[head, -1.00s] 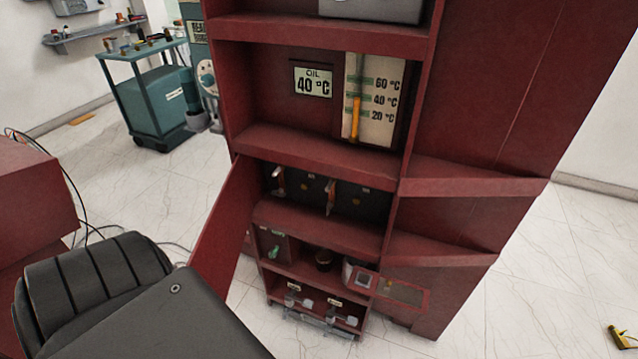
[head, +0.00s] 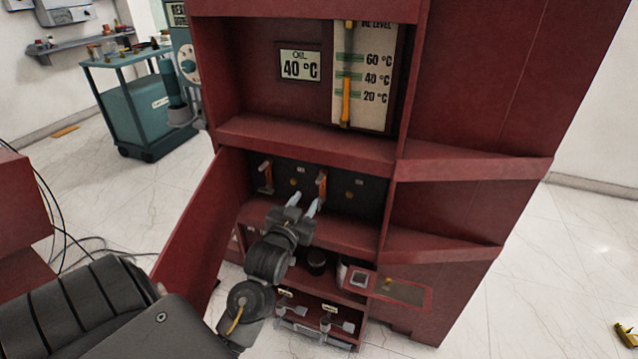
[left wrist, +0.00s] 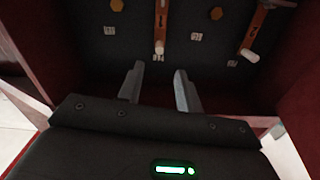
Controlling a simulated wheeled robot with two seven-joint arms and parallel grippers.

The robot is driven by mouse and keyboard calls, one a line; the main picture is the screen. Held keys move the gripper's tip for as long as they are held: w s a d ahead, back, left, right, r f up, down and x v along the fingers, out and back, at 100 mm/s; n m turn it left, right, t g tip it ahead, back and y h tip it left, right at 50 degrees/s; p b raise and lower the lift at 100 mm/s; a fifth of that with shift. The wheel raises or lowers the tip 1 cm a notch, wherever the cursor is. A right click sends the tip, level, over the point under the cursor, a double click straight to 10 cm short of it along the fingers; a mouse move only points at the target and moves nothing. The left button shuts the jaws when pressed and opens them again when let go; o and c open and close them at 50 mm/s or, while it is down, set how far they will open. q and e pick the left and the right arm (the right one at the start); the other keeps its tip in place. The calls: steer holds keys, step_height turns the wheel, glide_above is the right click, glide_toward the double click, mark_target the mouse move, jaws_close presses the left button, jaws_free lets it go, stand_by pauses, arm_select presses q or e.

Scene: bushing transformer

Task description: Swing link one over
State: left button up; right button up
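Two copper-orange links with pale knobs hang on the dark panel inside the red cabinet. The left link (head: 265,176) and the right link (head: 321,184) show in the head view. In the left wrist view one link (left wrist: 161,24) stands upright straight ahead, its pale knob (left wrist: 159,47) low; another link (left wrist: 258,25) tilts at the right. My left gripper (head: 305,200) reaches into the cabinet just below the panel, near the right link in the head view. Its fingers (left wrist: 159,72) are apart with nothing between them, short of the knob ahead. My right gripper is out of view.
The open red door (head: 200,215) stands left of my left arm. A red shelf edge (head: 345,235) runs below the panel. Lower shelves hold a dark round part (head: 316,262) and switches. A small red ledge (head: 400,289) sticks out at the right.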

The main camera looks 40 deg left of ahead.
mark_target(318, 182)
arm_select(q)
steer(key=x, duration=1)
steer(key=shift+w+a+f, duration=0.1)
steer(key=shift+w+a, duration=0.05)
steer(key=shift+w, duration=0.2)
jaws_close()
